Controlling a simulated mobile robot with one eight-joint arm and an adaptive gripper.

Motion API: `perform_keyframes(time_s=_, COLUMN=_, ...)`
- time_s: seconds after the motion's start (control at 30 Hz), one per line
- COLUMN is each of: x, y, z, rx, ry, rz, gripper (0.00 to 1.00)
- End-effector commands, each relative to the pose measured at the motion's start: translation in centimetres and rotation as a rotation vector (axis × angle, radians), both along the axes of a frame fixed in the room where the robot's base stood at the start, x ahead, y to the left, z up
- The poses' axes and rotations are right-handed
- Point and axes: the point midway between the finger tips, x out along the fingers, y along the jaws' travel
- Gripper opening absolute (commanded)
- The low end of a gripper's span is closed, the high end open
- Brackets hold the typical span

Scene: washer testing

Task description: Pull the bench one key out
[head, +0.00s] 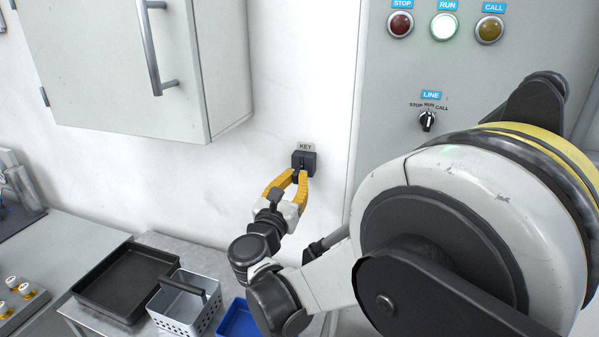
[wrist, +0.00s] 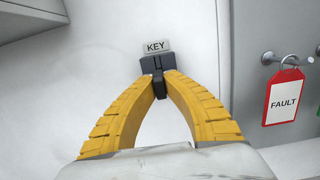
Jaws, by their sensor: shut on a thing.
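The key holder is a small black block (head: 311,158) on the white wall, under a label that reads KEY. It also shows in the wrist view (wrist: 150,65). My gripper (head: 301,174) has yellow fingers that reach up to the block's front. In the wrist view its fingertips (wrist: 160,78) close together on a dark piece at the block, which I take to be the key. The key is mostly hidden between the fingertips. It appears to be still at the block; I cannot tell how deep it sits.
A grey wall cabinet (head: 120,70) hangs to the upper left. A grey panel with lamps and a LINE switch (head: 428,121) is at right. Below are a black tray (head: 125,283), a perforated basket (head: 185,305) and a blue bin (head: 238,320). A red FAULT tag (wrist: 284,98) hangs right.

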Motion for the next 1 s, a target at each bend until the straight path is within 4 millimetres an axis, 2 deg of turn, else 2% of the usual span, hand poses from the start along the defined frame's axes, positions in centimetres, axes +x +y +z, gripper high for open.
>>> perform_keyframes(time_s=1.0, x=-3.9, y=1.4, z=-0.6, rx=0.001, ry=0.001, rz=0.0, gripper=0.0)
